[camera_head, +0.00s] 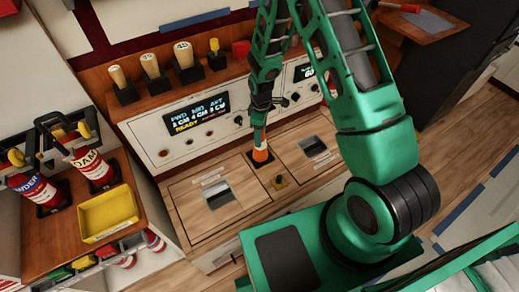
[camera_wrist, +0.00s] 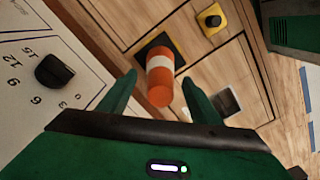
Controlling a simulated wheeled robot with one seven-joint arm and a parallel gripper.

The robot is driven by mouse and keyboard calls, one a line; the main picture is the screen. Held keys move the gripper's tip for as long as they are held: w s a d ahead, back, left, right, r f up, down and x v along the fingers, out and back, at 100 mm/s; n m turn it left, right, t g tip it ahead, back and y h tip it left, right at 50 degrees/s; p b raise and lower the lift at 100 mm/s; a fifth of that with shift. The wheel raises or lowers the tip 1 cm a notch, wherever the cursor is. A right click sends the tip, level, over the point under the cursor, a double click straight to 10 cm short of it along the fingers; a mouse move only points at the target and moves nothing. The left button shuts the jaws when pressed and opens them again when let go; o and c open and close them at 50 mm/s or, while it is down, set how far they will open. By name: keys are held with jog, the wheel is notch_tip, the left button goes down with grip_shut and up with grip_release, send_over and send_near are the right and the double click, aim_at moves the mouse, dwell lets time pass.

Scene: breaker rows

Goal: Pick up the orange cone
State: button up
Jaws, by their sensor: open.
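The orange cone (camera_head: 261,156) has a white band and stands on a black square base on the wooden panel in front of the console. In the wrist view the cone (camera_wrist: 160,82) lies between the two green fingers of my gripper (camera_wrist: 155,95), with a visible gap on each side. My gripper (camera_head: 258,132) is open, pointing down just above the cone in the head view, and partly covers its top. I cannot tell whether a finger touches it.
The console (camera_head: 165,140) with knobs and a display stands right behind. A yellow-based black button (camera_head: 279,181) is close by the cone. Recessed openings (camera_head: 218,196) flank it. A yellow tray (camera_head: 108,213) and extinguishers (camera_head: 92,168) stand at left.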

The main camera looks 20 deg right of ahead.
jog(key=shift+f, duration=0.7)
jog(key=shift+c, duration=0.5)
grip_shut()
jog(key=shift+r, duration=0.1)
